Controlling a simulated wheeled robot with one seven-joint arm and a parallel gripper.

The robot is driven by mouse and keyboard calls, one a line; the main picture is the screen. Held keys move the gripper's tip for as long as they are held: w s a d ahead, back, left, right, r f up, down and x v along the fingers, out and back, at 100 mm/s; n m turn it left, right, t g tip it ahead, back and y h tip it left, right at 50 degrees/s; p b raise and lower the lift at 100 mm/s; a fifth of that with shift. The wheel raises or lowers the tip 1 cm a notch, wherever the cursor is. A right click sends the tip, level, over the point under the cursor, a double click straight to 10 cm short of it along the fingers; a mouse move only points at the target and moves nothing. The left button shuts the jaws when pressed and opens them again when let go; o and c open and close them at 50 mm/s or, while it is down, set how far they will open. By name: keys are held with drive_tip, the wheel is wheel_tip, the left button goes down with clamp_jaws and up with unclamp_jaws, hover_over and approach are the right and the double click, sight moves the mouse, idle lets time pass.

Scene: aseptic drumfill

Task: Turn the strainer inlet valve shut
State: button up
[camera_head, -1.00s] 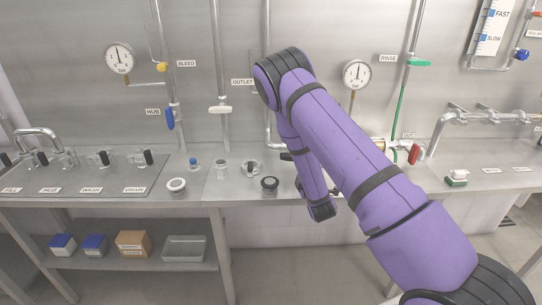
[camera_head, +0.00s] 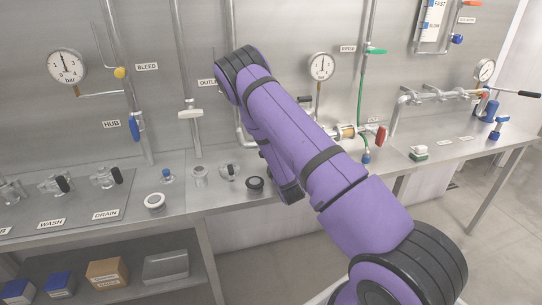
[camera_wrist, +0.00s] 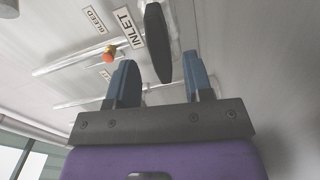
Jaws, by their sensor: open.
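In the wrist view a long black handle (camera_wrist: 158,42) hangs beside a label reading INLET (camera_wrist: 129,27). My gripper (camera_wrist: 159,62) is open, its two blue-grey fingers apart. The handle's lower end appears between the fingers in the picture; I cannot tell whether it lies within their reach, and no grip on it shows. In the head view my purple arm covers the middle of the bench, and my gripper cannot be made out. A brass-coloured fitting (camera_head: 348,132) and a red handle (camera_head: 381,136) show just right of the arm.
An orange knob (camera_wrist: 108,56) sits near the BLEED label in the wrist view. In the head view, small parts such as a black-topped cap (camera_head: 254,185) stand on the bench left of my arm. Valves and a gauge (camera_head: 485,69) stand at right; open floor lies at lower right.

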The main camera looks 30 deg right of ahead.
drive_tip(key=shift+x, duration=2.4)
clamp_jaws()
